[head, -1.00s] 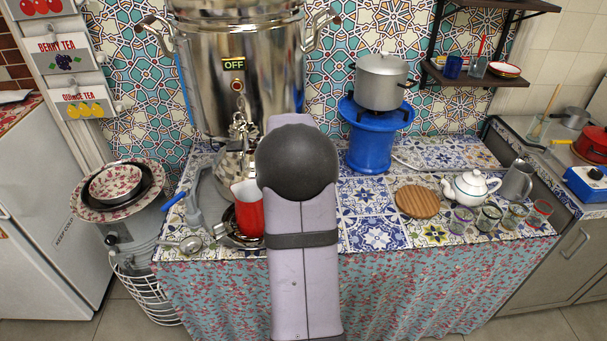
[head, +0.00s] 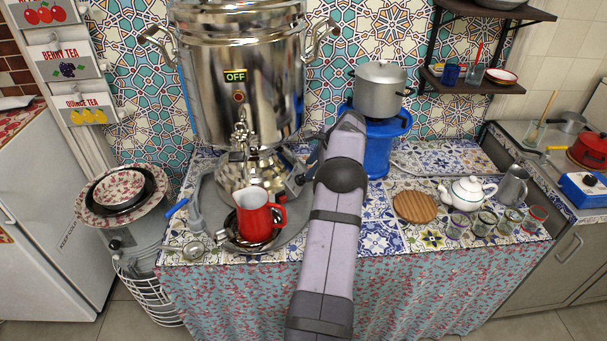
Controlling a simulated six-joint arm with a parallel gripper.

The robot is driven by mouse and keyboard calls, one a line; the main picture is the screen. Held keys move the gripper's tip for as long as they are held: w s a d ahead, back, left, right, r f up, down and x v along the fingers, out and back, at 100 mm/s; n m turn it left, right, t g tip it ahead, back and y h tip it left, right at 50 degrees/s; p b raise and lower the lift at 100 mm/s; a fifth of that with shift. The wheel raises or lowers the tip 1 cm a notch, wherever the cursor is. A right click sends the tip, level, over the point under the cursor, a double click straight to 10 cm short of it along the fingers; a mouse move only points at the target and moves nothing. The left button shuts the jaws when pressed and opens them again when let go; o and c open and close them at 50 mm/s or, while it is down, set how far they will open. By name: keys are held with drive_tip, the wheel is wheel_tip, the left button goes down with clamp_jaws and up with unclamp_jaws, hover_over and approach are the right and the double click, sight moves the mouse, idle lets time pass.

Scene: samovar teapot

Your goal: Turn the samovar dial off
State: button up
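The large shiny metal samovar (head: 215,60) stands at the back left of the tiled counter. Its small sign (head: 235,76) reads OFF in green letters, with a red round light or button (head: 239,97) just below. An ornate tap (head: 241,130) projects from its front. I cannot clearly make out the dial; the samovar's lower right side is partly behind my arm. My arm reaches up over the counter to the right of the samovar. Only a dark part of my gripper (head: 317,137) shows near the samovar's lower right side. Its fingers cannot be made out.
A red jug (head: 258,216) stands in front of the samovar. A blue stove (head: 381,148) with a metal pot (head: 380,90) stands close behind my arm. A wooden board (head: 414,207), a white teapot (head: 467,192) and several glasses are to the right.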

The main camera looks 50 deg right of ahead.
sight(303, 175)
drive_tip(key=shift+p+x, duration=1)
drive_tip(key=shift+x, duration=2.65)
drive_tip(key=shift+a, duration=0.1)
drive_tip(key=shift+c, duration=0.2)
drive_tip(key=c, duration=0.7)
